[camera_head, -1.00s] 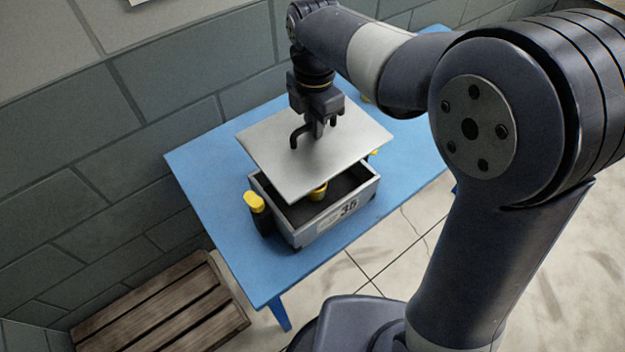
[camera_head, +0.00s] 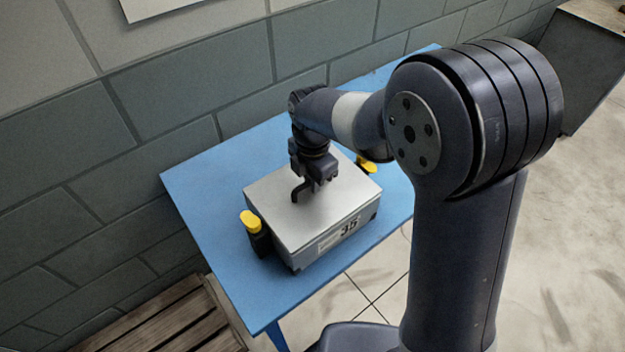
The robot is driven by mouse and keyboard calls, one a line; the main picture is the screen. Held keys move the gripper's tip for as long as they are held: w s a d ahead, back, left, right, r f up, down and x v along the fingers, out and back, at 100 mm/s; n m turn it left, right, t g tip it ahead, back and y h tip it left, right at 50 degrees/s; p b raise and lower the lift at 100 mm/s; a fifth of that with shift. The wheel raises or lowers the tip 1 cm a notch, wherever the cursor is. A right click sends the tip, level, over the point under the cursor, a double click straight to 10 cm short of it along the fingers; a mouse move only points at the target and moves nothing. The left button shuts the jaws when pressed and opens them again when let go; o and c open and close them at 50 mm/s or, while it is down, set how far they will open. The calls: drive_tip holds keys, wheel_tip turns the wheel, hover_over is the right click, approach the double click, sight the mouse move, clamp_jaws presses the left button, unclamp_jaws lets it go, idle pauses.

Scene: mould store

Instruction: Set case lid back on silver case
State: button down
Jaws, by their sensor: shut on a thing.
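The silver case (camera_head: 325,248) stands on the blue table, with a label reading 35 on its front side. The flat grey case lid (camera_head: 285,220) lies over the top of the case, and its edges look lined up with the case walls. I see no clear gap between them. My gripper (camera_head: 311,192) points down at the middle of the lid and is shut on the lid's dark handle (camera_head: 298,193). The inside of the case is hidden under the lid.
Yellow-topped dark clamps stand at the left side (camera_head: 251,222) and the right side (camera_head: 366,165) of the case. The blue table (camera_head: 200,190) has bare room at left, by a block wall (camera_head: 110,190). A wooden slatted pallet (camera_head: 165,320) lies at lower left.

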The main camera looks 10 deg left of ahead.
drive_tip(key=shift+f, duration=0.25)
drive_tip(key=shift+f, duration=0.3)
drive_tip(key=c, duration=1.5)
unclamp_jaws()
drive_tip(key=shift+o, duration=0.2)
wheel_tip(320, 180, up, 13)
drive_tip(key=shift+f, duration=0.2)
